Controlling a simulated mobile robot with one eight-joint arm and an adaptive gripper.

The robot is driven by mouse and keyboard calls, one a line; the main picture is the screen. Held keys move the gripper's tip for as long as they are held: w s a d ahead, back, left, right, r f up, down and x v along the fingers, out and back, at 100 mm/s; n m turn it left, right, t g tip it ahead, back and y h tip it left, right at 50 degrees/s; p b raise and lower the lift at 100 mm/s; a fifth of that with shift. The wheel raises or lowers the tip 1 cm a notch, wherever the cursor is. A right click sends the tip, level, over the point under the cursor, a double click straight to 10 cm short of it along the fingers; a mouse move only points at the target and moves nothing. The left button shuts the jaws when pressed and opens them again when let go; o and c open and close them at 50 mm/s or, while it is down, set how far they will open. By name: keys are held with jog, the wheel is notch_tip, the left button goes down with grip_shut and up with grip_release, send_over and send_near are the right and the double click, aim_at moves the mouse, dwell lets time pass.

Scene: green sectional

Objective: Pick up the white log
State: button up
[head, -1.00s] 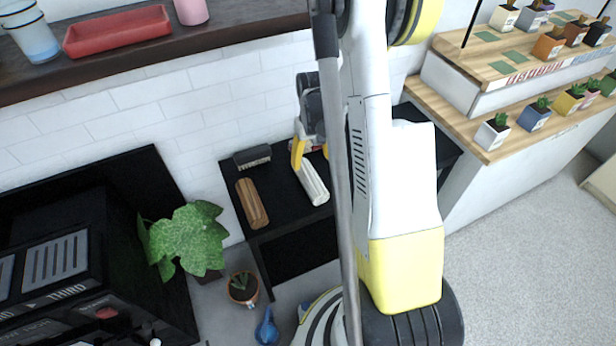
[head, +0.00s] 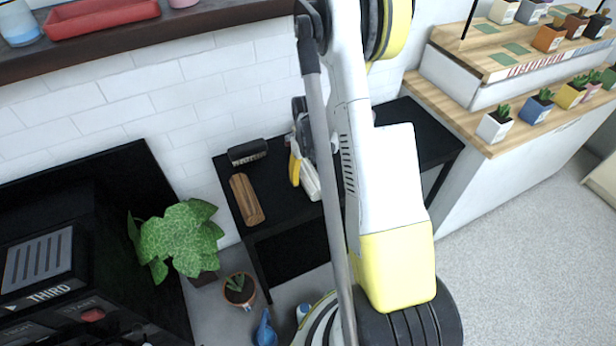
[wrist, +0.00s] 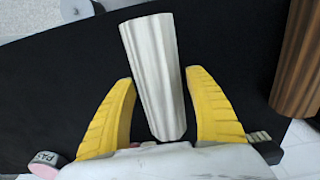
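The white log (wrist: 153,75) is a pale, ridged piece lying on the black table (wrist: 60,100). In the wrist view its near end sits between the two yellow fingers of my gripper (wrist: 165,110), with a gap on each side. The fingers are apart and do not visibly touch it. In the head view the white log (head: 308,178) shows only in part beside my yellow finger (head: 295,168); my arm hides much of the gripper.
A brown log (head: 246,199) and a dark brush (head: 247,152) lie on the table left of the white log. A leafy plant (head: 178,238) and a small cactus pot (head: 240,289) stand lower left. Plant shelves (head: 490,140) are at right.

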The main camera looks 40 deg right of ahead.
jog(key=c, duration=1)
jog(key=shift+c, duration=0.2)
